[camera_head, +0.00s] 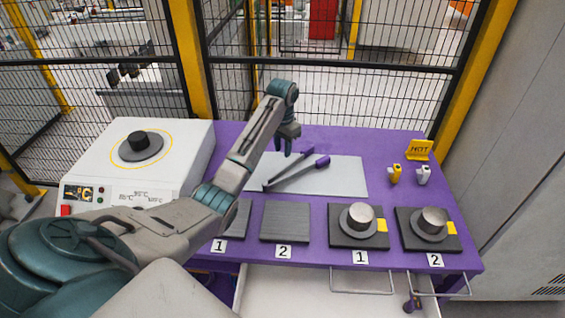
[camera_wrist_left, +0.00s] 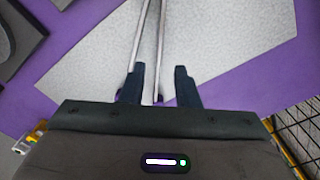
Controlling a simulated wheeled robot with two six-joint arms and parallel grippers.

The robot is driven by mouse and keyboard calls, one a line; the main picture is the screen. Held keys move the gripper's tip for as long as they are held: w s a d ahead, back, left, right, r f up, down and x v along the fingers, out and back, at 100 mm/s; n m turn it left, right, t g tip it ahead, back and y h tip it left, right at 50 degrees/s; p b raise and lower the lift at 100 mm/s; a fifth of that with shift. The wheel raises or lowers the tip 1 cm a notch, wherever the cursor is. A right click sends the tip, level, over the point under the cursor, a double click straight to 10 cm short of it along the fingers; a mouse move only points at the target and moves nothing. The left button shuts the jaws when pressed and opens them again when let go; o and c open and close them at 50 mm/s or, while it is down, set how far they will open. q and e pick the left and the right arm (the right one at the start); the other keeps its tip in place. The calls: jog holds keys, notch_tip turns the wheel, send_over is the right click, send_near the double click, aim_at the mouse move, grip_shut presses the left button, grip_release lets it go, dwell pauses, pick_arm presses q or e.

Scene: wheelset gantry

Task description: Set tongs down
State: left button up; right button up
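The tongs (camera_head: 293,176) lie on a light grey mat (camera_head: 345,178) on the purple table, with two metal arms and dark purple handles. My left gripper (camera_head: 288,149) is over the back of the mat, close to the handle side of the tongs. In the left wrist view its two dark fingers (camera_wrist_left: 160,85) stand apart. The metal arms of the tongs (camera_wrist_left: 159,40) run up the picture there, one ending in the gap between the fingers, the other passing behind the left finger. Nothing is clamped. My right gripper is not in view.
A white heater box (camera_head: 180,175) with a round plate stands at left. Dark numbered plates (camera_head: 285,222) line the front edge, two bearing metal cylinders (camera_head: 361,216). A yellow HOT sign (camera_head: 419,150) and small yellow and white items stand at right. Mesh fence lies behind.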

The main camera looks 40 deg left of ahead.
pick_arm(q)
jog(key=shift+r+p, duration=0.4)
jog(key=shift+r, duration=1.05)
